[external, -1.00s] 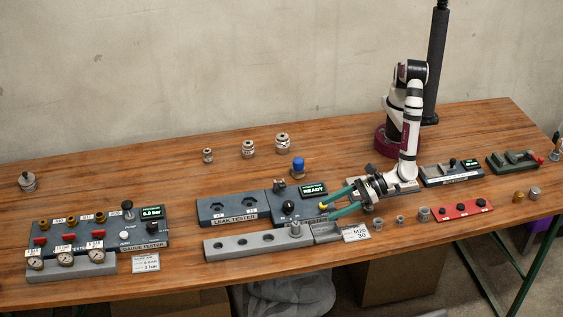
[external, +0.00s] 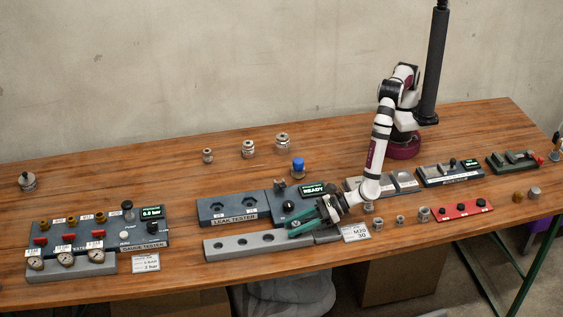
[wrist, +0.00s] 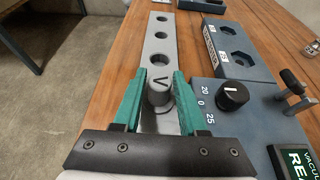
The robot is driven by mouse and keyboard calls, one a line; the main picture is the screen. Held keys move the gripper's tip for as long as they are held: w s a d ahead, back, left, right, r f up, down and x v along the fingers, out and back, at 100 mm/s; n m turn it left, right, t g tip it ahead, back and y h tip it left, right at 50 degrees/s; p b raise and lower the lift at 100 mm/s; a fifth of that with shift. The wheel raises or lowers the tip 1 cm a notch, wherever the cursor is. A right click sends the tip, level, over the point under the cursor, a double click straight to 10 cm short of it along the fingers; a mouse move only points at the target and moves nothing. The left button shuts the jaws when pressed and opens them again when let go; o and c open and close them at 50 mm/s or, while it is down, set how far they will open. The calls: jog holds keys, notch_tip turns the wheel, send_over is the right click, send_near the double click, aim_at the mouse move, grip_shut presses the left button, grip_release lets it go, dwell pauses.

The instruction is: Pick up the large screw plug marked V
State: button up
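The large steel screw plug marked V (wrist: 159,93) stands upright at the near end of the grey bar with round holes (wrist: 161,47) in the wrist view. The V on its top faces the camera. My gripper (wrist: 160,82) has its two green fingers on either side of the plug, with its jaws apart. They are very close to its sides; I cannot make out firm contact. In the external view my gripper (external: 296,226) is low over the right part of the grey bar (external: 228,247) and largely hides the plug.
The leak tester (external: 228,209) and its black knob (wrist: 232,95) stand close beside the bar. Several small steel fittings (external: 400,220) and a red block (external: 460,211) are to the right. A label card (external: 355,233) lies near the bar's right end.

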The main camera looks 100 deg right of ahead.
grip_shut()
jog(key=shift+r, duration=0.1)
